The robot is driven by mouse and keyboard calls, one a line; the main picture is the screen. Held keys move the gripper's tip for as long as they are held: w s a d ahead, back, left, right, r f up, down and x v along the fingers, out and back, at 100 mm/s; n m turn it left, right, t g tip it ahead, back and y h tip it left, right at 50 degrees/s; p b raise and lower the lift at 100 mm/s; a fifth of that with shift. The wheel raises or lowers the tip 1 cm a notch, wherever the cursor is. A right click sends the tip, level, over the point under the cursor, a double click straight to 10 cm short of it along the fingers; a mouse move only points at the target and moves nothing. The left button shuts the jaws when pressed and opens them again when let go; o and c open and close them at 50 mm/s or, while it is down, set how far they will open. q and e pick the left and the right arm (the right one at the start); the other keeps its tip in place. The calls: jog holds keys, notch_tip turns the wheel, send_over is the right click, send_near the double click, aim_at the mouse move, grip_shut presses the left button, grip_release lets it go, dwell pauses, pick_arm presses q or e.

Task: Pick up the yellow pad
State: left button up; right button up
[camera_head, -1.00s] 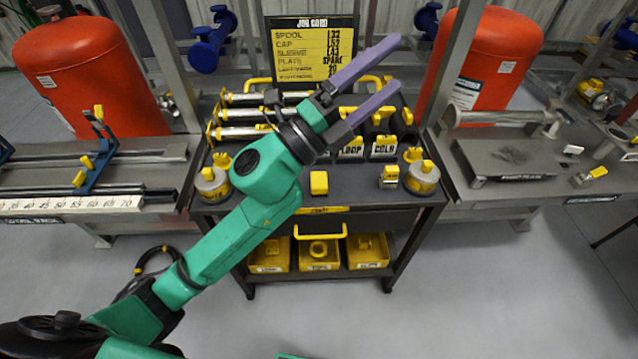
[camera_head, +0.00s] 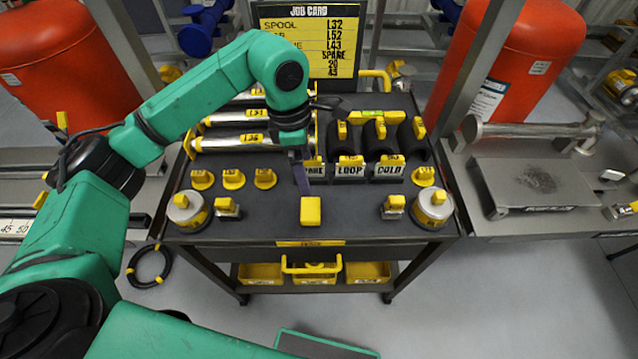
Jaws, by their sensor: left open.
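The yellow pad (camera_head: 311,211) is a small yellow block lying on the dark top of the cart (camera_head: 262,217), near the middle of its front edge. My left gripper (camera_head: 301,175) points down with its purple fingers just behind the pad, slightly left of its middle. The fingers show nearly edge-on, so their gap is hard to see, but the gripper is open and empty. It is apart from the pad in the picture; its exact height above the cart top is unclear. My right gripper is not in view.
Metal spools (camera_head: 225,143) lie at the left. Round canisters (camera_head: 187,211) and (camera_head: 433,208) stand at the front corners. The top beside the pad is clear.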

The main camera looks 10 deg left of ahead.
aim_at(310, 208)
pick_arm(q)
jog(key=f, duration=0.1)
jog(key=s+f+p, duration=0.1)
jog(key=f, duration=0.1)
jog(key=shift+s+d+f+p, duration=0.2)
jog(key=shift+s+f+p, duration=0.1)
jog(key=shift+p, duration=0.1)
jog(key=f, duration=0.1)
jog(key=f+p, duration=0.1)
jog(key=f, duration=0.1)
jog(key=shift+s+d+f, duration=0.2)
jog(key=f+p, duration=0.1)
jog(key=f, duration=0.2)
jog(key=f+p, duration=0.1)
jog(key=f, duration=0.1)
jog(key=shift+w+d+f, duration=0.1)
jog(key=shift+w+f, duration=0.1)
jog(key=shift+f, duration=0.2)
jog(key=shift+s+f, duration=0.1)
jog(key=shift+f, duration=0.35)
jog(key=c, duration=1.2)
jog(key=shift+o, duration=0.2)
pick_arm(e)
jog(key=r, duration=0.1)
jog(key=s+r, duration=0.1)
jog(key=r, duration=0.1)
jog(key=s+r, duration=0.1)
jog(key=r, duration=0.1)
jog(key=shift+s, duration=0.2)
